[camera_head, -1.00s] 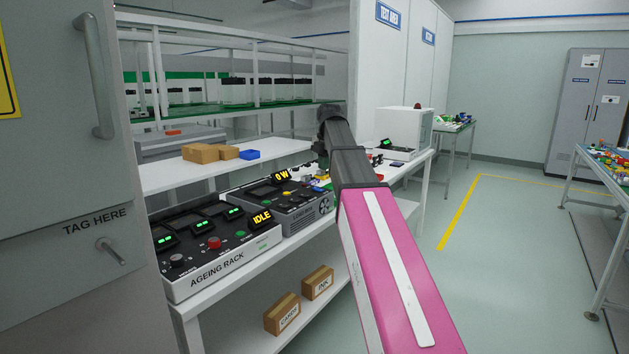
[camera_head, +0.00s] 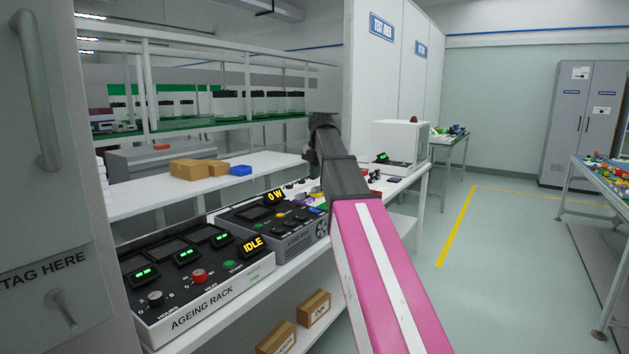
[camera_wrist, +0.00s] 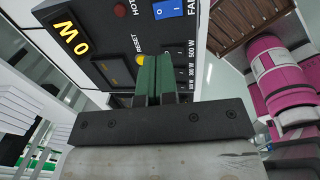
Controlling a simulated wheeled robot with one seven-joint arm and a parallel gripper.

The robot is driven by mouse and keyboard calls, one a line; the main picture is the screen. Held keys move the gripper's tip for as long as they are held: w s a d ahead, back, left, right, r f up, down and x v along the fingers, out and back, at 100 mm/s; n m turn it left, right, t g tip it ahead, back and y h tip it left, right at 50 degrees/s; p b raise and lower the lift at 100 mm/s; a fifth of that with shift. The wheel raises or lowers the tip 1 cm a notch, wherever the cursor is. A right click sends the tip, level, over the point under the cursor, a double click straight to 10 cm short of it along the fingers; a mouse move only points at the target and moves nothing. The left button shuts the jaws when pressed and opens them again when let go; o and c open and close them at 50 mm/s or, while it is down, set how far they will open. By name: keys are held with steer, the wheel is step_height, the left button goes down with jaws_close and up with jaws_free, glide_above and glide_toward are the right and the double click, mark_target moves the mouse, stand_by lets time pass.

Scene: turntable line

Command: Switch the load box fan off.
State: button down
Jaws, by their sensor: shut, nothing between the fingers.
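The load box (camera_head: 268,226) is a grey box with a black top panel and a yellow "0 W" display, on the bench beside the ageing rack. In the wrist view its panel (camera_wrist: 115,45) fills the upper middle. The blue rocker marked FAN (camera_wrist: 166,10) is at the top edge, with a "0" showing; which way it is pressed I cannot tell. My gripper (camera_wrist: 153,62) has green fingertips, shut and empty, over the panel between RESET and the watt rockers. Contact is unclear.
The ageing rack (camera_head: 195,275), showing "IDLE", stands nearer on the same bench. Cardboard boxes (camera_head: 314,307) sit on the lower shelf. A grey cabinet (camera_head: 45,160) is close on the left. Open floor (camera_head: 500,270) lies to the right.

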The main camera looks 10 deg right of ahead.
mark_target(314, 210)
steer(key=f, duration=0.8)
steer(key=w+a+f, duration=0.1)
steer(key=f, duration=0.3)
steer(key=shift+f, duration=0.2)
steer(key=shift+s+d+r, duration=0.25)
steer(key=shift+s+d, duration=0.25)
steer(key=shift+s, duration=0.05)
stand_by(0.5)
